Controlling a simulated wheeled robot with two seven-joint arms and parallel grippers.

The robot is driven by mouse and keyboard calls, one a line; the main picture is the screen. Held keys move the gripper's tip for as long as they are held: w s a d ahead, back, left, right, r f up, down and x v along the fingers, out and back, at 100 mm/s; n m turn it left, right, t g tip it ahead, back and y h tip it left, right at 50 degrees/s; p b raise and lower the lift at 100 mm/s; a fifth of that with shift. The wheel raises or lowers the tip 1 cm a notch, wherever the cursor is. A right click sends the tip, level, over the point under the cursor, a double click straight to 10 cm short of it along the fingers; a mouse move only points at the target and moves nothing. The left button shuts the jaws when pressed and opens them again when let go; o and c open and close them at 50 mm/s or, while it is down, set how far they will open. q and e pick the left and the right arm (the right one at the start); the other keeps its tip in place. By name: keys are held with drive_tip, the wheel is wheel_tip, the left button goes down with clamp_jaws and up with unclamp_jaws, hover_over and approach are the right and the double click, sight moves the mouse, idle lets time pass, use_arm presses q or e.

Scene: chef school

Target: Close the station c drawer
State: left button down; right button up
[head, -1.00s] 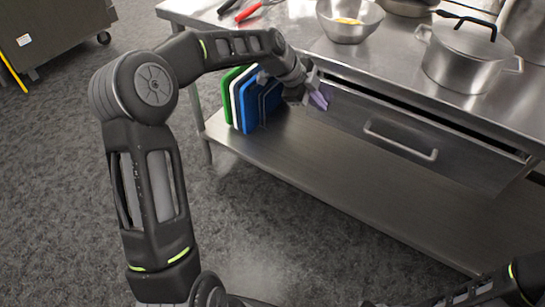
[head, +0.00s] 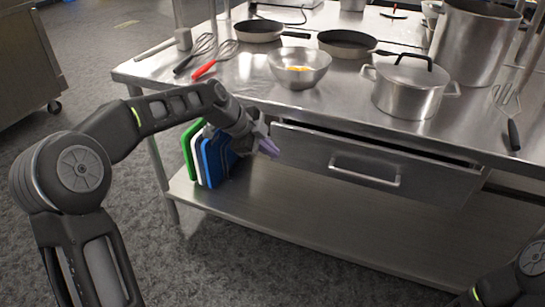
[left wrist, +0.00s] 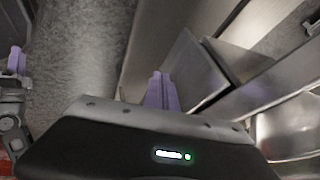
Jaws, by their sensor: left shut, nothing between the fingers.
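The station c drawer (head: 318,152) is under the steel worktop and stands partly open, with a dark gap along its top edge. Its bar handle (head: 366,173) is at the middle of its front. My left gripper (head: 269,147) is at the drawer's left end, its purple fingers shut and empty. I cannot tell whether they touch the drawer. In the left wrist view the fingers (left wrist: 162,90) point toward steel panels. My right gripper (left wrist: 17,61) shows at the left edge of that view, away from the drawer; its opening is unclear.
The worktop (head: 345,110) carries a steel bowl (head: 299,70), a lidded pot (head: 410,88), pans and whisks. Green, white and blue boards (head: 212,160) stand on the lower shelf (head: 290,215), close to my left gripper. The floor in front is clear.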

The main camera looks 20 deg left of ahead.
use_arm(q)
drive_tip(key=v, duration=0.6)
drive_tip(key=shift+s+a+r, duration=0.2)
drive_tip(key=shift+r, duration=0.05)
use_arm(e)
drive_tip(key=shift+r, duration=0.1)
drive_tip(key=shift+c, duration=0.2)
